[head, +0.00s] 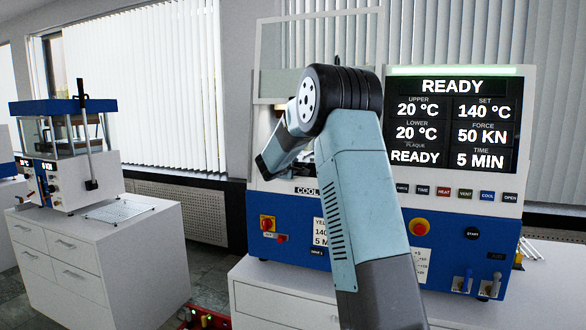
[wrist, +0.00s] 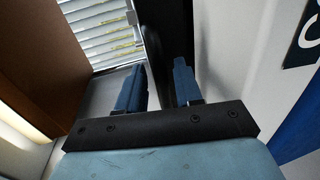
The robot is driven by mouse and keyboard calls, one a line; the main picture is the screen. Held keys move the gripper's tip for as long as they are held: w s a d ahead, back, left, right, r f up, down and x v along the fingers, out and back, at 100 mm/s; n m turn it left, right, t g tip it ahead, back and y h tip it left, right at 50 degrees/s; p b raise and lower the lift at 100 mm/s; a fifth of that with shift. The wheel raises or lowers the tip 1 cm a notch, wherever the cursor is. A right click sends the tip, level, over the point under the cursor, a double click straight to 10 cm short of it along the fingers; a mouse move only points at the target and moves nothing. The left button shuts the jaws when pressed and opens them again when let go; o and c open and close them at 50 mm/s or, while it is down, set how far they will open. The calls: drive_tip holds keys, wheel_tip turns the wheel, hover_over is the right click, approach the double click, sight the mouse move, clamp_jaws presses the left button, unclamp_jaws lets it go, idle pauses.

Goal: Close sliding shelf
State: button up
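The press (head: 507,215), white and blue with a screen reading READY, stands at the right in the head view. My arm covers much of its working opening. No sliding shelf can be made out clearly in the head view. My gripper (wrist: 160,68) shows in the wrist view with its two blue fingers apart. A dark upright bar (wrist: 158,25) stands behind the fingers; I cannot tell whether they touch it. A brown panel (wrist: 45,60) is at the left of the wrist view; I cannot tell what part it is. The fingertips cannot be made out in the head view.
A clear framed guard (head: 283,60) rises above the opening. The press stands on a white cabinet (head: 270,298). A smaller blue and white press (head: 60,185) stands on a drawer cabinet (head: 110,265) at the left. Floor shows between the cabinets, with a red item (head: 205,318) on it.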

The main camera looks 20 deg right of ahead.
drive_tip(key=v, duration=1.2)
drive_tip(key=shift+s+a, duration=0.15)
drive_tip(key=shift+a, duration=0.15)
drive_tip(key=shift+f, duration=0.15)
drive_tip(key=s+r+m+g+y, duration=0.2)
drive_tip(key=s+m+g, duration=0.35)
drive_tip(key=s, duration=1.95)
drive_tip(key=s+a+f+m+y, duration=0.1)
drive_tip(key=s+a+f+y, duration=0.1)
drive_tip(key=s, duration=0.5)
drive_tip(key=s+a+f+m+y, duration=0.1)
drive_tip(key=s+a+f+y, duration=0.1)
drive_tip(key=s+a, duration=0.3)
drive_tip(key=s+a+f+m+y, duration=0.2)
drive_tip(key=s+a+y, duration=0.2)
drive_tip(key=s, duration=0.7)
drive_tip(key=shift+f+y, duration=0.3)
drive_tip(key=shift+f, duration=0.05)
